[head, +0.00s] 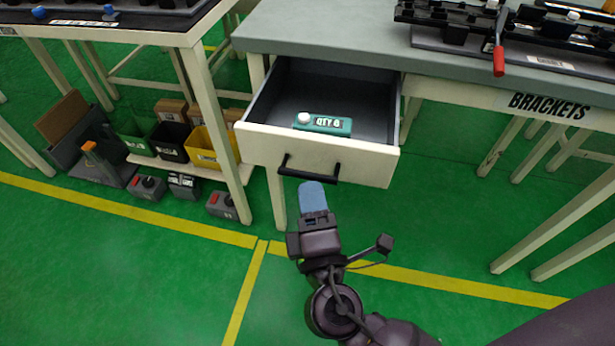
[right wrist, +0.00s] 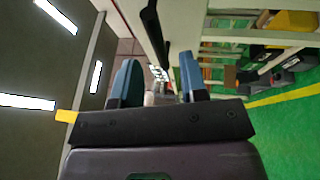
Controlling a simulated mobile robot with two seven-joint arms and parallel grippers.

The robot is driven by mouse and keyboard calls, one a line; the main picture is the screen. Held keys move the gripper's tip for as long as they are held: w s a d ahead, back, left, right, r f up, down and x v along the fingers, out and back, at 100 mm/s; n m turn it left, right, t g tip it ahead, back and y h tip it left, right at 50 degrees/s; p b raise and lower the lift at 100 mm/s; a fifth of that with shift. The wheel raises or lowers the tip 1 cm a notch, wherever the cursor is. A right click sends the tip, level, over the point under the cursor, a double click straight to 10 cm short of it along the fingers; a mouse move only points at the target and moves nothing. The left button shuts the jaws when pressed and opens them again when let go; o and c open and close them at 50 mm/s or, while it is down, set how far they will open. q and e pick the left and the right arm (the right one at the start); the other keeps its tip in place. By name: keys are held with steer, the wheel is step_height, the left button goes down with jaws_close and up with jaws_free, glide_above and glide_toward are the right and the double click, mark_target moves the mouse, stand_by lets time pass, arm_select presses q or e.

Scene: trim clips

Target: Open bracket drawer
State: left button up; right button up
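The bracket drawer (head: 262,143) stands pulled out below the grey tabletop, its inside visible from above. It has a cream front with a black bar handle (head: 308,172). A green block marked "QTY 8" (head: 323,124) with a white knob lies in it. My right gripper (head: 313,197) is just below and in front of the handle, its blue fingers pointing at the drawer front. In the right wrist view the two fingers (right wrist: 159,80) are apart with a gap between them, and the black handle (right wrist: 153,35) shows beyond them. Nothing is seen held. My left gripper is out of view.
The grey-topped table (head: 330,32) carries black fixtures and a red-handled clamp (head: 498,60); its edge is labelled "BRACKETS". A second table stands at left, with a low shelf of bins, including a yellow bin (head: 212,148). The green floor in front is clear, with yellow lines.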

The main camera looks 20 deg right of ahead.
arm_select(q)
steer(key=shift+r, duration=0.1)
arm_select(e)
steer(key=v, duration=0.6)
stand_by(0.3)
